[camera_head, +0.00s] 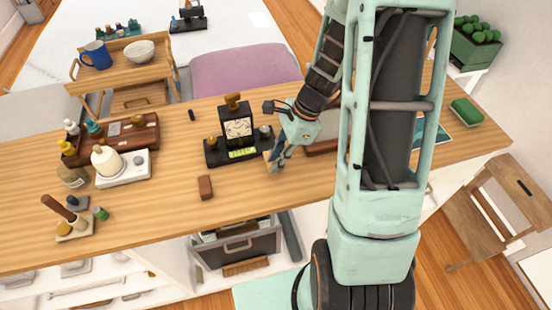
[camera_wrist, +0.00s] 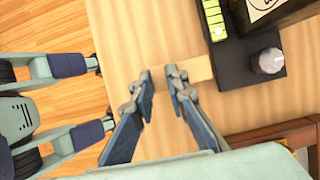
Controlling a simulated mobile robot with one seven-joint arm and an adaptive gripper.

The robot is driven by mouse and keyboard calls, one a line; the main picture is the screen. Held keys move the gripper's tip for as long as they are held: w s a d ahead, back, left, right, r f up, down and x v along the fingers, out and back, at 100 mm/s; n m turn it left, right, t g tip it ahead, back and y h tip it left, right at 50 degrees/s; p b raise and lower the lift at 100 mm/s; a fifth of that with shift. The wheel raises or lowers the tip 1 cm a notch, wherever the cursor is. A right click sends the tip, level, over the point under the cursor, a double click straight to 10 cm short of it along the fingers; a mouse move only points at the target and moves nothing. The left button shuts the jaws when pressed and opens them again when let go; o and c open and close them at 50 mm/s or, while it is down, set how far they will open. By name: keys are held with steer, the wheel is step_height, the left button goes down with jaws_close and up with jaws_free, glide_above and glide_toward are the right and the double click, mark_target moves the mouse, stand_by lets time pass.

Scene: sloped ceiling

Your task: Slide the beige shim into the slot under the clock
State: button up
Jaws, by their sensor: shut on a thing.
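The clock (camera_head: 238,127) has a dark case with a pale face and stands on a black base (camera_head: 214,157) with a lit green display. The base also shows in the wrist view (camera_wrist: 240,70), with its display and a grey knob. My gripper (camera_head: 272,163) is at the base's right front corner. In the wrist view its fingers (camera_wrist: 160,80) are closed on the beige shim (camera_wrist: 198,68), a flat pale strip close in colour to the table. The shim's far end meets the base's edge; whether it is inside the slot I cannot tell. The slot opening is hidden.
A reddish-brown block (camera_head: 205,187) lies on the wooden table in front of the clock. A brown tray (camera_head: 322,147) is right of my gripper. A white appliance (camera_head: 125,168) and a wooden case (camera_head: 140,135) stand to the left. The table front near my gripper is clear.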

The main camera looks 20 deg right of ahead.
mark_target(270, 151)
steer(key=shift+f+b, duration=1.15)
steer(key=shift+f, duration=0.5)
steer(key=shift+w+p, duration=0.4)
steer(key=shift+w, duration=1.25)
steer(key=shift+w, duration=1.1)
steer(key=o, duration=0.9)
steer(key=shift+w, duration=0.1)
steer(key=shift+r, duration=0.1)
